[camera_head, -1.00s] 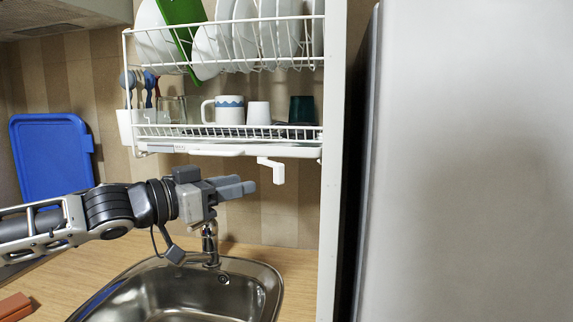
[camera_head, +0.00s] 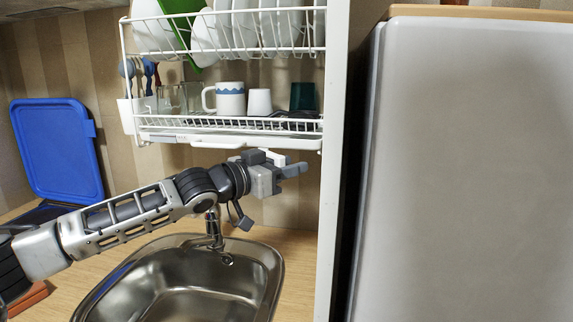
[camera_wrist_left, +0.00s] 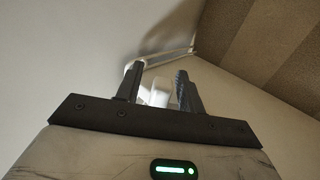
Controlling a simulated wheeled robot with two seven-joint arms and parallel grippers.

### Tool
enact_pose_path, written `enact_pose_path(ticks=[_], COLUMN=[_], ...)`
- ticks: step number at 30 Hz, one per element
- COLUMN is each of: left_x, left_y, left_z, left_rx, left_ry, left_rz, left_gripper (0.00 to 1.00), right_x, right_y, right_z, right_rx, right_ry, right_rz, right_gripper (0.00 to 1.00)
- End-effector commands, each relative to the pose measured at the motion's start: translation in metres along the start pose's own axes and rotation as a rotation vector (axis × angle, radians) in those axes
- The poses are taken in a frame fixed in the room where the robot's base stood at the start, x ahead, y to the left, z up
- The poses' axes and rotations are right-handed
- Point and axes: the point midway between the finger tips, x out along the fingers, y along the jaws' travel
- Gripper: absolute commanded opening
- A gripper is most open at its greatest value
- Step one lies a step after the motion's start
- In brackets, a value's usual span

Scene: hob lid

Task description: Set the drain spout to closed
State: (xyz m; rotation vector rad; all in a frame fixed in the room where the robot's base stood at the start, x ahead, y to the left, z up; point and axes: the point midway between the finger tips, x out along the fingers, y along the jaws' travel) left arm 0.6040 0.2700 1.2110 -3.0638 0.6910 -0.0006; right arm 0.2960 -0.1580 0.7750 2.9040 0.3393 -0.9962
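The drain spout is a small white piece under the dish rack. In the head view it is mostly hidden behind my left gripper (camera_head: 298,169), with only a white bit of it showing. In the left wrist view the white spout (camera_wrist_left: 159,94) shows between the two dark fingers of my left gripper (camera_wrist_left: 158,85). The fingers stand apart, with gaps beside the spout, so the gripper is open around or just before it. I cannot tell whether a finger touches it. My right gripper is in neither view.
The white dish rack (camera_head: 230,124) with plates, mugs and glasses hangs just above my gripper. A white panel (camera_head: 333,190) and a large grey-white appliance (camera_head: 460,170) stand on the right. The sink (camera_head: 190,285) and its tap (camera_head: 214,228) are below.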

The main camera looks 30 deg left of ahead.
Motion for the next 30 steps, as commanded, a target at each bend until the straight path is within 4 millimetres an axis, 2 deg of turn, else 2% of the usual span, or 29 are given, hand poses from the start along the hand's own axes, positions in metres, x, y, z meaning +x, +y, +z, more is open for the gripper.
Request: enact_pose_path(ticks=[2, 3, 6, 13, 20, 30], left_x=[0.0, 0.0, 0.0, 0.0, 0.003, 0.014], left_y=[0.0, 0.0, 0.0, 0.0, 0.0, -0.004], left_z=[0.0, 0.0, 0.0, 0.002, 0.006, 0.005], left_rx=[0.0, 0.0, -0.001, -0.001, -0.004, -0.009], left_ry=[0.0, 0.0, 0.0, -0.001, 0.0, 0.006], left_rz=[0.0, 0.0, 0.0, -0.004, -0.052, -0.249], left_gripper=[0.35, 0.24, 0.0, 0.0, 0.0, 0.0], right_x=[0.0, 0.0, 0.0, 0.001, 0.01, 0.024], right_y=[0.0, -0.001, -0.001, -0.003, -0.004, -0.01], right_z=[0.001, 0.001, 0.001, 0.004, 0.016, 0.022], right_rx=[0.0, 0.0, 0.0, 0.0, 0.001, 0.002], right_ry=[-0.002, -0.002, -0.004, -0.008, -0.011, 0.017], right_rz=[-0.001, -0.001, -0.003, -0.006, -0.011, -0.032], right_gripper=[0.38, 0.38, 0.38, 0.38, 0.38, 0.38])
